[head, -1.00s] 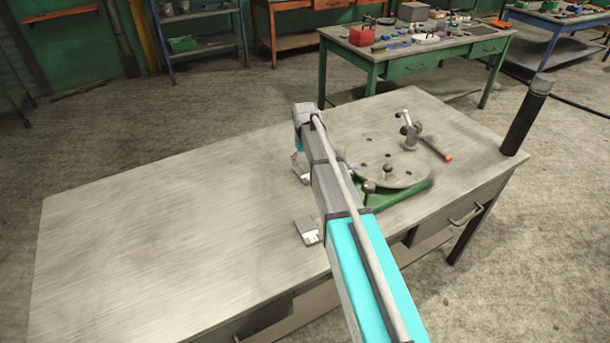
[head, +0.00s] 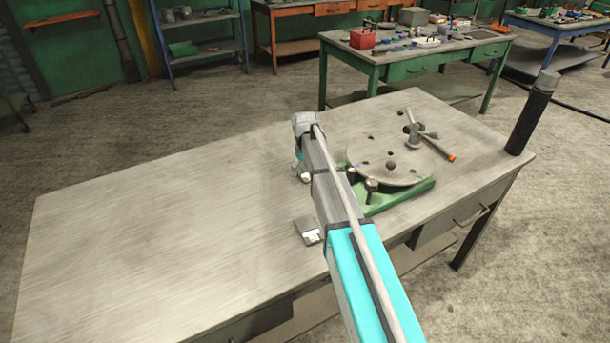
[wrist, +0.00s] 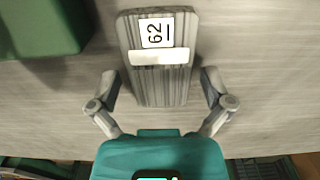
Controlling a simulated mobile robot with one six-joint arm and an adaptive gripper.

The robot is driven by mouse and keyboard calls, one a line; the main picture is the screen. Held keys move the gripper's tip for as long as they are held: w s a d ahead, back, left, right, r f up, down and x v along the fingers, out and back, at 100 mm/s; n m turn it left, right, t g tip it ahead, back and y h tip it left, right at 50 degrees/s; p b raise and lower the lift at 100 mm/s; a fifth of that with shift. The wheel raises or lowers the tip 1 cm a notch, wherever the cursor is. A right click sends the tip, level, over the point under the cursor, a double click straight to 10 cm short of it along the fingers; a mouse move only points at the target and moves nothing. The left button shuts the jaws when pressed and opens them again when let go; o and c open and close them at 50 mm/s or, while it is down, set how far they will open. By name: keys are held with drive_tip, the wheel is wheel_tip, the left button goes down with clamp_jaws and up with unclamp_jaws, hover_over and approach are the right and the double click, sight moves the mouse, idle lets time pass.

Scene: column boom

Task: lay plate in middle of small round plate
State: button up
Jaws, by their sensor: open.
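The plate (head: 304,227) is a small grey ribbed rectangle lying flat on the bench, beside my boom in the head view. In the wrist view the plate (wrist: 160,90) carries a white label reading 62 and a blank white strip. My gripper (wrist: 160,78) is open, with one finger on each side of the plate's near end, apart from it. In the head view my gripper (head: 302,172) hangs below the boom's end, partly hidden. The small round plate (head: 410,165) is a grey disc with holes on a green base, right of my boom.
A knob (head: 391,163) stands near the disc's middle. A clamp with an orange-tipped handle (head: 432,134) sits at its far right edge. A black post (head: 530,115) rises at the bench's right corner. The left of the bench (head: 150,220) is clear.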

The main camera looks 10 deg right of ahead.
drive_tip(key=shift+c, duration=0.3)
drive_tip(key=c, duration=1.1)
drive_tip(key=shift+r, duration=0.15)
wheel_tip(320, 180, up, 2)
drive_tip(key=p, duration=0.2)
drive_tip(key=shift+r+p, duration=0.25)
drive_tip(key=shift+p, duration=0.15)
drive_tip(key=s+a+r+p, duration=0.1)
drive_tip(key=s+r+p, duration=0.2)
drive_tip(key=s, duration=0.1)
drive_tip(key=s+a+r+p, duration=0.2)
drive_tip(key=s+r+p, duration=0.1)
drive_tip(key=s+r, duration=0.1)
drive_tip(key=s+a+r+p, duration=0.2)
drive_tip(key=s+r+p, duration=0.1)
drive_tip(key=s+p, duration=0.1)
drive_tip(key=shift+s+r, duration=0.15)
drive_tip(key=shift+s, duration=0.4)
